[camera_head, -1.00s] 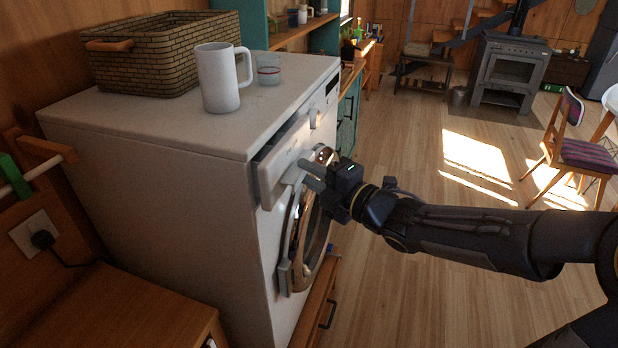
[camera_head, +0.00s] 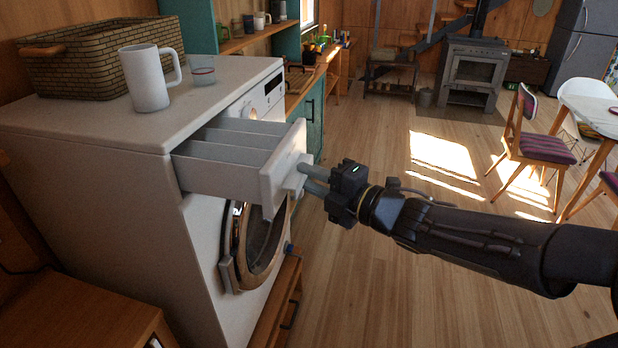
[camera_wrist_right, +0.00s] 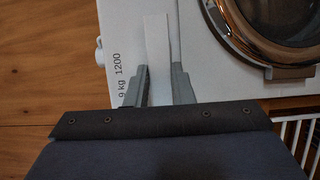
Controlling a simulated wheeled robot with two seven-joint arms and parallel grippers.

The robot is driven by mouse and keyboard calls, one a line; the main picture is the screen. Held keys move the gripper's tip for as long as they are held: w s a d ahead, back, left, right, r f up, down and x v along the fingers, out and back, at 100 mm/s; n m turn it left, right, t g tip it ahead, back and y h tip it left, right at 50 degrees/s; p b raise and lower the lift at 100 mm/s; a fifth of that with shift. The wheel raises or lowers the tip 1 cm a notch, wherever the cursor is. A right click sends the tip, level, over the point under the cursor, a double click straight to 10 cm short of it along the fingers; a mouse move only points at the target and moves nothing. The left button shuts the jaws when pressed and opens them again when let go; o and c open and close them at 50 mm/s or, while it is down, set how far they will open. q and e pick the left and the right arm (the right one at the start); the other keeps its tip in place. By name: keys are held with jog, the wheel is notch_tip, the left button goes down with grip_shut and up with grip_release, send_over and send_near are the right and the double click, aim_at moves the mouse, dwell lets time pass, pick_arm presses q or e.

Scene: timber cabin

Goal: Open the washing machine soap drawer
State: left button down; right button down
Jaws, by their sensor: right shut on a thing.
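The white washing machine (camera_head: 120,230) stands at the left. Its soap drawer (camera_head: 268,192) is pulled well out of the front, and its inner compartments show from above. My right gripper (camera_head: 305,178) is at the drawer's front, shut on the drawer handle. In the right wrist view, the two grey fingers (camera_wrist_right: 160,88) lie on either side of a white strip, the handle. The round door (camera_head: 252,245) sits below the drawer, and part of its rim shows in the right wrist view (camera_wrist_right: 262,40). My left gripper is not in view.
A white mug (camera_head: 147,80), a small glass (camera_head: 201,72) and a wicker basket (camera_head: 95,55) stand on the machine's top. A wooden bench (camera_head: 95,312) is at the lower left. The floor (camera_head: 400,270) in front is clear.

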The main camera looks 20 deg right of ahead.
jog(key=shift+f, duration=0.4)
jog(key=c, duration=1.3)
grip_release()
jog(key=shift+r, duration=0.15)
jog(key=v, duration=0.7)
jog(key=shift+s+d, duration=0.2)
jog(key=shift+s, duration=0.1)
